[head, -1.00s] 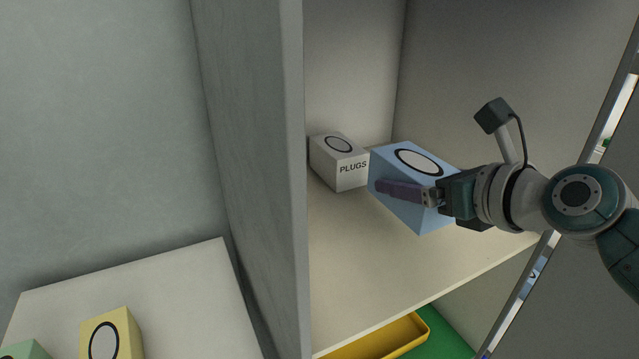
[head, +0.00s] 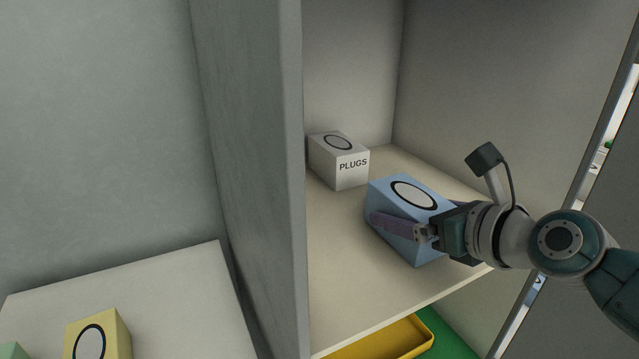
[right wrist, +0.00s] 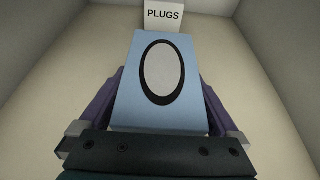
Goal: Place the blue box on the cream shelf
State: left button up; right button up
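The blue box (head: 390,200) has a white oval with a dark ring on its top. My right gripper (head: 392,226) is shut on it, with one purple finger along each side, as the right wrist view (right wrist: 160,108) shows. The box is inside the cabinet, low over the front part of the cream shelf (head: 345,265). I cannot tell whether its bottom touches the shelf. A white box marked PLUGS (head: 340,162) stands further back on the shelf, apart from the blue box. My left gripper is not in view.
The cabinet's grey side wall (head: 250,150) bounds the shelf on the left. Below the shelf is a yellow tray (head: 400,338) on a green surface (head: 445,335). A yellow box (head: 100,335) stands on a pale surface (head: 150,285) at lower left. Shelf space left of the blue box is clear.

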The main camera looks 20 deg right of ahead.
jog(key=shift+r, duration=0.1)
jog(key=shift+s+r, duration=0.15)
jog(key=shift+r, duration=0.05)
jog(key=a+p+v, duration=0.1)
jog(key=p+v, duration=0.2)
jog(key=v, duration=0.8)
jog(key=s+a+f+n+g+y, duration=0.25)
jog(key=s+a+n+g, duration=0.5)
jog(key=n, duration=0.95)
jog(key=s+a+n+g+h, duration=0.2)
jog(key=s+n, duration=0.7)
jog(key=n, duration=1.1)
jog(key=shift+f+h, duration=0.35)
jog(key=shift+h, duration=0.3)
jog(key=shift+s+a, duration=0.1)
jog(key=shift+a, duration=0.05)
